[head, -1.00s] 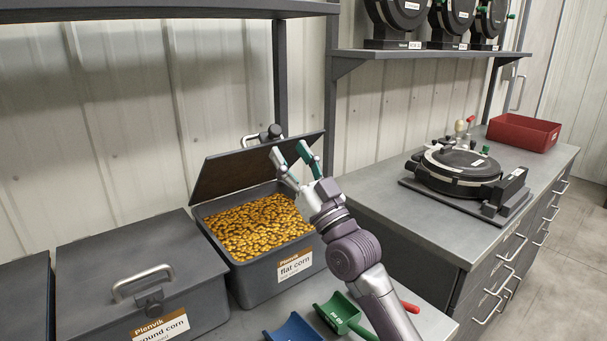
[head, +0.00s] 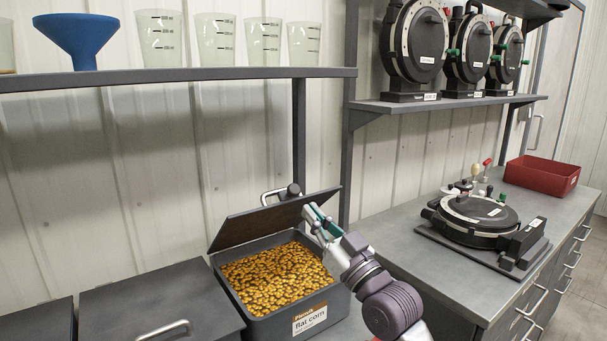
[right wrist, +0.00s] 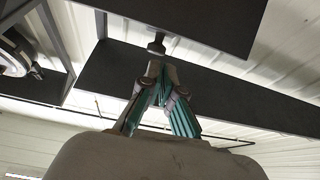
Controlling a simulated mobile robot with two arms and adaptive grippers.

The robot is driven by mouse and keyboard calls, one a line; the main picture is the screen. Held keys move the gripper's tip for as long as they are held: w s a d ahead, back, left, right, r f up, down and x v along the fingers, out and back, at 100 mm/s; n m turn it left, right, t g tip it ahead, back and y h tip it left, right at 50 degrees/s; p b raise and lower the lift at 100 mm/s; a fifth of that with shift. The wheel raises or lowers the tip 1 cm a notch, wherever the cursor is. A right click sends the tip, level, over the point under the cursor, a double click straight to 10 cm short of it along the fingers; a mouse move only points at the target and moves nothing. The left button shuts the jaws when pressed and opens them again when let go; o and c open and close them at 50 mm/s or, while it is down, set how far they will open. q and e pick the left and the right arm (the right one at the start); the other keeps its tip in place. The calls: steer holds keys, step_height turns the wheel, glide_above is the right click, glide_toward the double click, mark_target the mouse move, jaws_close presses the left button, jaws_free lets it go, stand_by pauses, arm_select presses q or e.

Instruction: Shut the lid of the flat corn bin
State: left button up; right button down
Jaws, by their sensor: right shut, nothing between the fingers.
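The flat corn bin (head: 285,326) is a grey box full of yellow corn (head: 275,275), with a label on its front. Its dark lid (head: 270,220) stands raised and tilted at the back, with a metal handle (head: 281,194) behind it. My right gripper (head: 310,211) is shut and empty, with its fingertips in front of the right part of the lid, above the bin. I cannot tell whether they touch it. In the right wrist view, the closed fingers (right wrist: 157,70) point up toward dark panels. My left gripper is not in view.
A closed grey bin (head: 150,305) stands to the left. A shelf (head: 180,77) with a blue funnel (head: 77,38) and clear beakers runs above. To the right, a counter holds a round black seed meter (head: 475,220) and a red tray (head: 543,174).

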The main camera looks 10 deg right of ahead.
step_height(320, 180, up, 10)
steer(key=n+g+h+p, duration=0.15)
steer(key=g+p, duration=0.25)
steer(key=p, duration=0.5)
steer(key=g+h+p, duration=0.2)
steer(key=g+p, duration=0.1)
steer(key=p, duration=0.6)
glide_above(294, 190)
steer(key=w+a, duration=0.1)
steer(key=w, duration=0.1)
steer(key=shift+s+f+y, duration=0.25)
steer(key=f, duration=0.1)
steer(key=f+p, duration=0.1)
steer(key=s+f, duration=0.1)
steer(key=shift+d+p, duration=0.35)
steer(key=shift+d, duration=0.05)
steer(key=shift+s+d+f, duration=0.3)
steer(key=shift+s+f, duration=0.05)
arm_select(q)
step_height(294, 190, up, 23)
arm_select(e)
steer(key=shift+w+a+f, duration=0.1)
steer(key=shift+w+a, duration=0.05)
